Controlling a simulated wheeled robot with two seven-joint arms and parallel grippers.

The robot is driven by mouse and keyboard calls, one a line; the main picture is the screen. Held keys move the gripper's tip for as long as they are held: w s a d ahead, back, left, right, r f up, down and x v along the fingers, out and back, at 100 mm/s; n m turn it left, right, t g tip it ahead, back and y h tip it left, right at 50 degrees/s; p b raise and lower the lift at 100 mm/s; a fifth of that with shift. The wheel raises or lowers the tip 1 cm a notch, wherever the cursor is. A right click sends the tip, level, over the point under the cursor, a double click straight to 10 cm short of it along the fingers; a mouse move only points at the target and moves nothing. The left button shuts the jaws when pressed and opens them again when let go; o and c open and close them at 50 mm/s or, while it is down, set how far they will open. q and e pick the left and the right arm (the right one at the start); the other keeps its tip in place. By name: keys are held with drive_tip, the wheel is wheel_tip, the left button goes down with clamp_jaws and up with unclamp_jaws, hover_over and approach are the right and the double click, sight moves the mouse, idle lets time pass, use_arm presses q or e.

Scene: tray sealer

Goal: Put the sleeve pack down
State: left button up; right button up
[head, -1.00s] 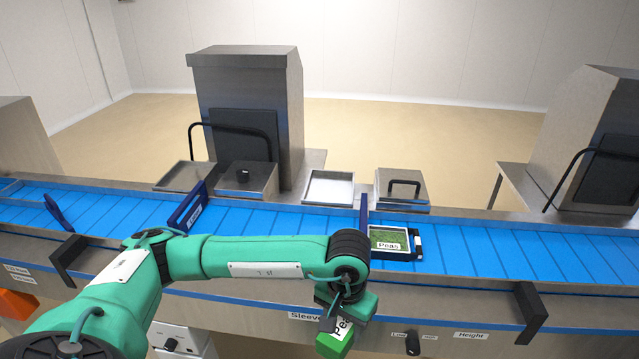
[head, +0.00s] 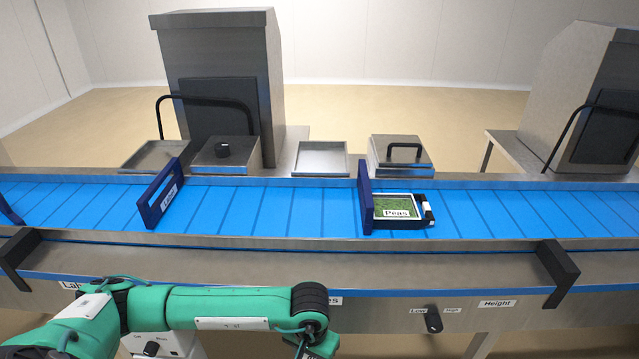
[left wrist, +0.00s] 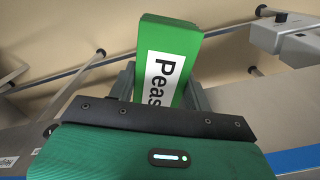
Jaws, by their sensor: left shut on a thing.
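The sleeve pack (left wrist: 185,42) is a green box with "Peas" on a white label. In the left wrist view it stands out beyond my left gripper (left wrist: 163,88), whose fingers are shut on it from either side. In the head view my left gripper is low at the bottom edge, in front of the conveyor (head: 280,210), and the pack cannot be made out there. My right gripper is in neither view.
On the blue belt a dark-framed tray labelled "Peas" (head: 398,211) sits against a blue upright frame (head: 365,195); another blue frame (head: 160,196) stands to the left. Black brackets (head: 558,272) jut from the conveyor's front. A knob (head: 433,320) sits below the front rail.

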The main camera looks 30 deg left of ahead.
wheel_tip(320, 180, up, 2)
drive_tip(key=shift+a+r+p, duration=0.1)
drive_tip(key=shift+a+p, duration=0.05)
drive_tip(key=shift+p, duration=0.6)
